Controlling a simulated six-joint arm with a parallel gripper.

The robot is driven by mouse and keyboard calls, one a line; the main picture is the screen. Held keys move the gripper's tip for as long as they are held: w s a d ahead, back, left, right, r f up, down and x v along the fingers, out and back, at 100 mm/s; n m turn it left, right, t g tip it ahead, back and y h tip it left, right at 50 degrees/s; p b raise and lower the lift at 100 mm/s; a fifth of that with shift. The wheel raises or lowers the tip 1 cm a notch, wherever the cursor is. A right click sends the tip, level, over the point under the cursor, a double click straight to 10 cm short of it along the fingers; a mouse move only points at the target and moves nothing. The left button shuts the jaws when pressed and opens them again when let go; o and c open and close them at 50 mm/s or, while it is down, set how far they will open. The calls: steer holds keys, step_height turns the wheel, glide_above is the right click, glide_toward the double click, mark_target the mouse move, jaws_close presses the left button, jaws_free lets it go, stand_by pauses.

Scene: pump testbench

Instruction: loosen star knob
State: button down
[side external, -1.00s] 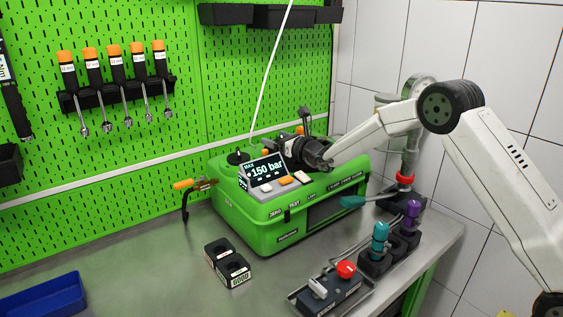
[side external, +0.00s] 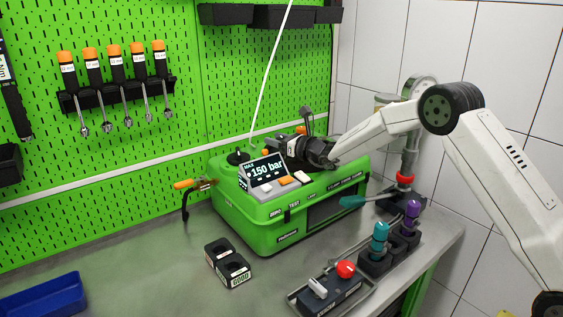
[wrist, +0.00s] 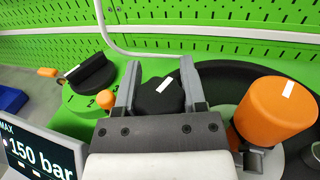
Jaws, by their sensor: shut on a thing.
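The black star knob (wrist: 160,98) with a white stripe on top sits on the green pump unit (side external: 275,226), in the middle of the wrist view. My gripper (wrist: 159,76) is shut on it, with one grey finger on each side. In the side view my gripper (side external: 287,148) is low over the top of the unit, behind the display, and the knob is hidden there.
The display (side external: 264,169) reads 150 bar. A black selector (wrist: 92,74) and small orange knob (wrist: 106,99) stand left of the fingers; a large orange knob (wrist: 276,108) stands close on the right. A white hose (side external: 270,75) rises behind.

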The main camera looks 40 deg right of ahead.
steer(key=shift+r+n+y, duration=0.1)
steer(key=shift+n+y, duration=0.3)
steer(key=shift+y, duration=0.2)
steer(key=shift+a+n+g+y, duration=0.1)
steer(key=shift+n+g+y, duration=0.3)
steer(key=shift+g+y, duration=0.15)
steer(key=shift+c, duration=0.8)
jaws_free()
steer(key=shift+s, duration=0.15)
steer(key=shift+v, duration=3.8)
